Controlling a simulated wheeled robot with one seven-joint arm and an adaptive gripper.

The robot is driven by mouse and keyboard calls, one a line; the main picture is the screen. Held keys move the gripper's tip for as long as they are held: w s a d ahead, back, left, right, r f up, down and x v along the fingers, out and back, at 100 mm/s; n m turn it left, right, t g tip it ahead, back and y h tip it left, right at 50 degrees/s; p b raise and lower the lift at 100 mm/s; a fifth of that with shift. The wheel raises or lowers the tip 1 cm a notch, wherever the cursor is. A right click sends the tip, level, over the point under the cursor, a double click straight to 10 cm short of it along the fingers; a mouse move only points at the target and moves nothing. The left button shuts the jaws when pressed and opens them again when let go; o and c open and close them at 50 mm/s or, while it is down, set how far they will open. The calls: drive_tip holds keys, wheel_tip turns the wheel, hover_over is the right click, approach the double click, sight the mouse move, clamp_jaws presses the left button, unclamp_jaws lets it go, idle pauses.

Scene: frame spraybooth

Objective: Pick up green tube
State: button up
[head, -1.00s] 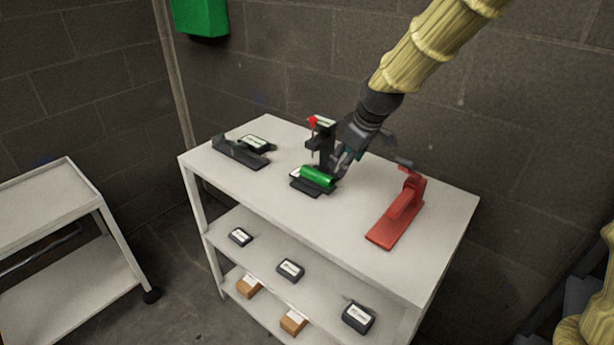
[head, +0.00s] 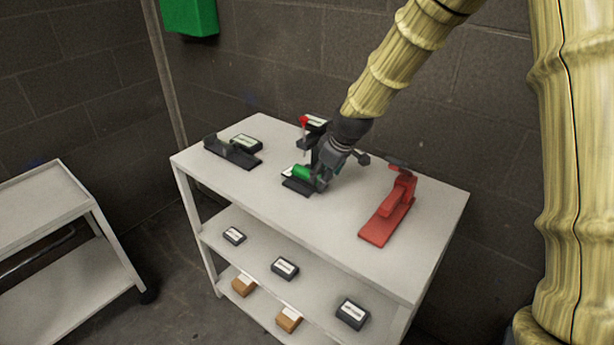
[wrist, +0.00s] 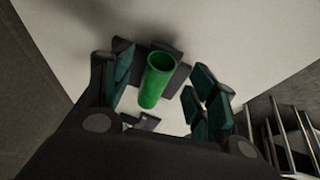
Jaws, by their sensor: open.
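The green tube (head: 302,172) lies in a dark cradle (head: 297,186) on the top of the white cart, near its middle. In the wrist view the green tube (wrist: 156,80) shows between my open fingers, with one end toward the camera. My gripper (head: 322,178) is open and close to the tube's right end in the head view, hiding part of it. The wrist view shows my gripper (wrist: 160,95) with one finger on each side of the tube and gaps to both. I cannot tell whether any finger touches it.
A black stand with a red top (head: 304,121) rises just behind the tube. A red clamp-like tool (head: 388,215) lies to the right. A black holder (head: 231,152) and a labelled box (head: 247,142) lie at the left. The front of the cart top (head: 320,238) is clear.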

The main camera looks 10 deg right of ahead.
drive_tip(key=shift+p+x, duration=0.3)
drive_tip(key=shift+x, duration=1.2)
drive_tip(key=c, duration=1.1)
